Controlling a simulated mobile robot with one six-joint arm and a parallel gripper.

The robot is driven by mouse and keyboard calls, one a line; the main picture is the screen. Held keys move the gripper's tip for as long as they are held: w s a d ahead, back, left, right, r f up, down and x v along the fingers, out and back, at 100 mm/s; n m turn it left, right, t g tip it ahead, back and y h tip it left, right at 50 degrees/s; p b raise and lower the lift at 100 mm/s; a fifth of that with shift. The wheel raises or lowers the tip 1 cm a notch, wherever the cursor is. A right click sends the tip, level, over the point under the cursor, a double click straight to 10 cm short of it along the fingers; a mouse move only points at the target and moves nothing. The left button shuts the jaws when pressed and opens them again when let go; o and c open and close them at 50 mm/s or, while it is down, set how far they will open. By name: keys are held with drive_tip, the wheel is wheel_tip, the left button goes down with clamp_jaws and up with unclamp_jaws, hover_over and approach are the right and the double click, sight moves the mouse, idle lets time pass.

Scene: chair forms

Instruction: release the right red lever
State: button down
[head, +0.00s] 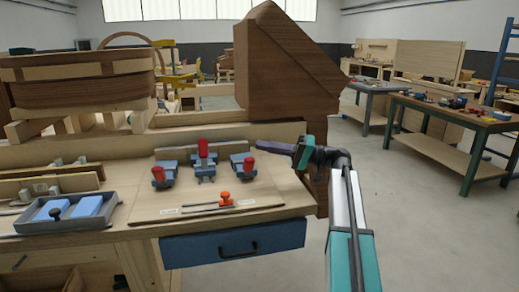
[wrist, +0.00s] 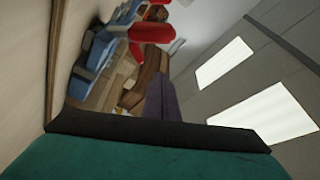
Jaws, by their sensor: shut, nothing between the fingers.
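The right red lever (head: 249,164) is on the right one of three blue clamps on the workbench; it looks low and short here. The middle red lever (head: 203,147) stands upright, and the left red lever (head: 158,174) looks low like the right one. My gripper (head: 262,145) is shut and empty, its purple fingers pointing left just above and behind the right clamp, apart from its lever as far as I can tell. In the wrist view, red levers (wrist: 152,33) and blue clamps (wrist: 98,52) show beyond the purple fingers (wrist: 160,101); which lever is which is unclear.
An orange-red knob (head: 225,198) and thin rods lie in front of the clamps. A blue-grey tray (head: 60,212) sits on the left. A large brown wooden form (head: 285,70) rises behind the clamps. The floor right of the bench is open.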

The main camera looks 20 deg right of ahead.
drive_tip(key=v, duration=0.7)
drive_tip(key=shift+d, duration=0.25)
drive_tip(key=shift+f, duration=0.15)
